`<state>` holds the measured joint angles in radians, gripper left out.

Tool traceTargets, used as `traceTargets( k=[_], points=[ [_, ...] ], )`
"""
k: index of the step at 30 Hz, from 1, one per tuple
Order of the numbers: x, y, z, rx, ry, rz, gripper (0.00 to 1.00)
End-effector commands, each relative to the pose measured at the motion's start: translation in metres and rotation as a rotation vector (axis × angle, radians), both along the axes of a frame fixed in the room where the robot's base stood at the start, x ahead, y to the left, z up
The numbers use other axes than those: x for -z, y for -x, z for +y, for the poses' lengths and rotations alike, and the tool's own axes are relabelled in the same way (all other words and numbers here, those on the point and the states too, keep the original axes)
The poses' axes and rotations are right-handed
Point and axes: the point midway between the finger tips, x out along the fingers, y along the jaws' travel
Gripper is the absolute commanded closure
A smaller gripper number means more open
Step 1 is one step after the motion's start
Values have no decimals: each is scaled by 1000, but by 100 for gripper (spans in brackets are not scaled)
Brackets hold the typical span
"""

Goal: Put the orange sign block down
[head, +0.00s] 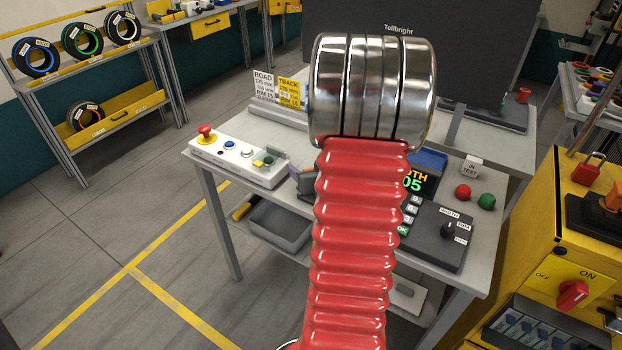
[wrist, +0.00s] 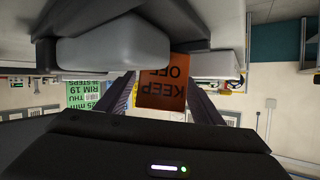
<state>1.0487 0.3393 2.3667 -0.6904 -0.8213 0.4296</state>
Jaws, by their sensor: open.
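The orange sign block (wrist: 162,94), lettered KEEP OFF, shows in the wrist view, with its lettering upside down in the picture. It is between the two dark fingers of my gripper (wrist: 163,95). The gripper is open, with the fingers on either side of the block. I cannot tell whether either finger still touches it, and what it rests on is hidden. In the head view my red bellows arm with its metal end covers the middle, and I cannot make out the block there.
A grey workbench (head: 235,187) carries a white button panel (head: 238,158), a dark keypad console (head: 437,238), and red (head: 463,191) and green (head: 486,201) buttons. ROAD (head: 263,86) and TRACK (head: 291,92) cards stand at its back. A yellow cabinet (head: 560,235) is close on the right. Floor at left is clear.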

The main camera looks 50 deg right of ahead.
Motion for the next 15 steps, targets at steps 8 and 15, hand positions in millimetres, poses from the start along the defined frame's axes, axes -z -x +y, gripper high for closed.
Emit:
traceTargets(
  k=[8,15],
  points=[
    [0,1,0,1,-1,0,54],
    [0,1,-1,2,0,0,71]
  ],
)
